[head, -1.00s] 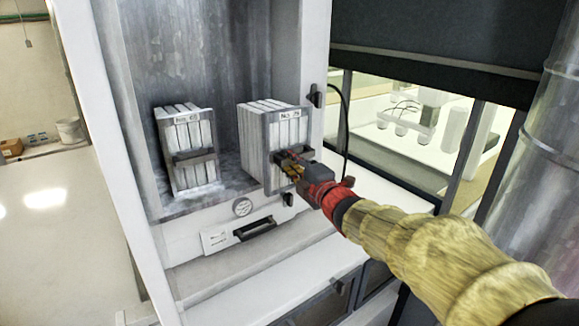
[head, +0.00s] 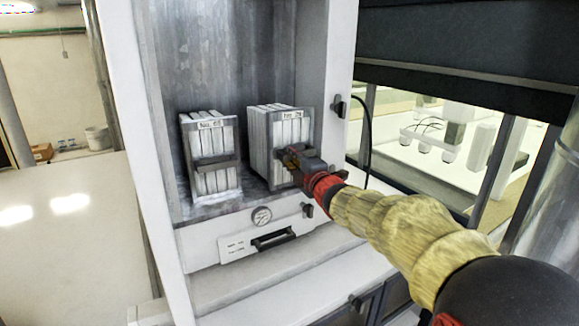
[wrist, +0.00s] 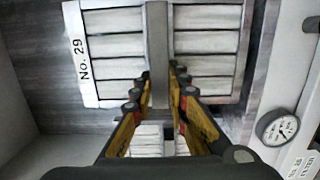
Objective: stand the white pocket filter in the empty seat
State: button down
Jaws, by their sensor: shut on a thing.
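The white pocket filter (head: 262,135) stands upright in the right half of the metal-lined cabinet bay, its pleats in a grey frame labelled "No. 29". Its pleats and label also show in the wrist view (wrist: 117,45). The seat under the filter is hidden, and I cannot tell whether the filter touches the bay floor.
A similar white filter (head: 211,180) stands to the left in the same bay, with a gap between them. A black cable (head: 367,140) hangs at right. White floor is clear at left.

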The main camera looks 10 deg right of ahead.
jog(key=shift+w+a+r+b, duration=0.1)
jog(key=shift+w+a+b, duration=0.2)
jog(key=shift+w, duration=0.55)
jog(key=shift+w+a+r+b, duration=0.1)
jog(key=shift+w+a+b, duration=0.15)
jog(key=shift+w, duration=0.6)
jog(key=shift+w+a+b, duration=0.25)
jog(key=shift+w+a, duration=0.05)
jog(key=shift+w, duration=0.55)
jog(key=shift+f+b, duration=0.7)
jog(key=shift+b, duration=0.05)
jog(key=c, duration=1.8)
grip_release()
jog(key=shift+o, duration=0.7)
jog(key=shift+f, duration=0.1)
send_near(283, 151)
jog(key=shift+s+f, duration=0.4)
jog(key=shift+f, duration=0.45)
